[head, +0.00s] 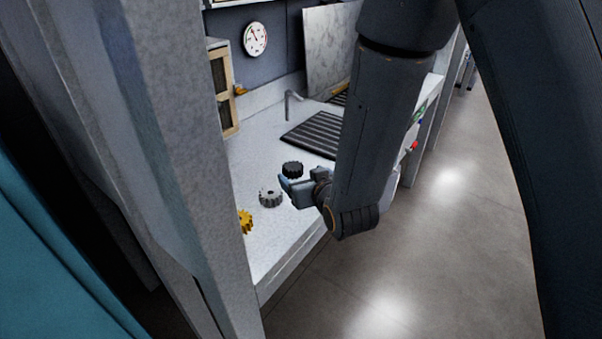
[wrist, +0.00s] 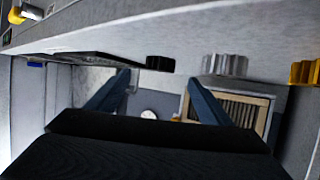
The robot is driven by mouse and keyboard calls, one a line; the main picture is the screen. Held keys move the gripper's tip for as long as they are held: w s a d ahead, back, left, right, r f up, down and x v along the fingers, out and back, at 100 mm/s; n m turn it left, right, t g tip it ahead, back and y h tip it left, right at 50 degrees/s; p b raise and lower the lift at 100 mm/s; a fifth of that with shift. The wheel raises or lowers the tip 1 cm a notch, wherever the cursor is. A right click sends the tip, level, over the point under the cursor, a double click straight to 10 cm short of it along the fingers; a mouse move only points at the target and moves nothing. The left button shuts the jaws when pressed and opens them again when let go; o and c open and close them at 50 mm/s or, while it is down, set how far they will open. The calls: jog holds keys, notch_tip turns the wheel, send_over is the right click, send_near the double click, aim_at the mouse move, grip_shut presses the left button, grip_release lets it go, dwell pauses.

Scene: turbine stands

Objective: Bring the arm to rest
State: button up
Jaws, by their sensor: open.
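My gripper (head: 291,187) is over the front part of the white counter in the head view, near a black gear and a grey gear. In the wrist view its two blue fingers (wrist: 157,98) are spread apart with nothing between them. The arm comes down from the top of the head view and bends at the wrist by the counter's front edge. Part of the counter behind the arm is hidden.
On the counter (head: 262,238) are a black gear (head: 292,169), a grey gear (head: 270,197) and a yellow gear (head: 245,221). A dark ribbed mat (head: 312,135) lies behind. A grey pillar (head: 190,150) stands at left. The floor (head: 450,240) at right is clear.

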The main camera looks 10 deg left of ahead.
dwell(0.4)
jog(key=s+d+r+m+g+h, duration=0.1)
jog(key=s+d+m+g+h, duration=0.2)
jog(key=d, duration=1.1)
jog(key=s+d+r+m+g+h, duration=0.1)
jog(key=s+d+m+g+h, duration=0.15)
jog(key=d, duration=1.05)
jog(key=s+d+m+g+h, duration=0.1)
jog(key=s+d+g, duration=0.4)
jog(key=s, duration=0.7)
jog(key=shift+s+d+h, duration=0.35)
jog(key=shift+s+d, duration=0.05)
jog(key=shift+d, duration=0.4)
jog(key=shift+r, duration=0.1)
jog(key=shift+c, duration=0.3)
